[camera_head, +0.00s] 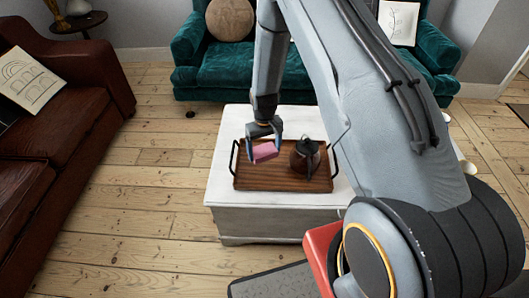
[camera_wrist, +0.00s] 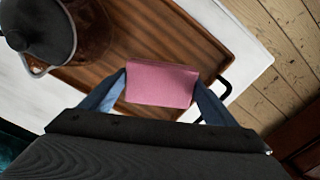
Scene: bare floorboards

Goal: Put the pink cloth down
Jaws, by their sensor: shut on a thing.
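The pink cloth (camera_head: 265,152) is a small folded block between the fingers of my gripper (camera_head: 264,143). My gripper is shut on it, over the left part of the brown wooden tray. In the wrist view the cloth (camera_wrist: 161,84) sits between the two blue fingers (camera_wrist: 160,92), with the tray (camera_wrist: 205,45) below. I cannot tell whether the cloth touches the tray.
A dark brown kettle or jug (camera_head: 305,160) stands on the tray (camera_head: 270,182), right of the cloth. The tray lies on a white table (camera_head: 222,190). A teal sofa (camera_head: 240,75) is behind and a brown leather sofa (camera_head: 60,130) at left. Floorboards between are mostly clear.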

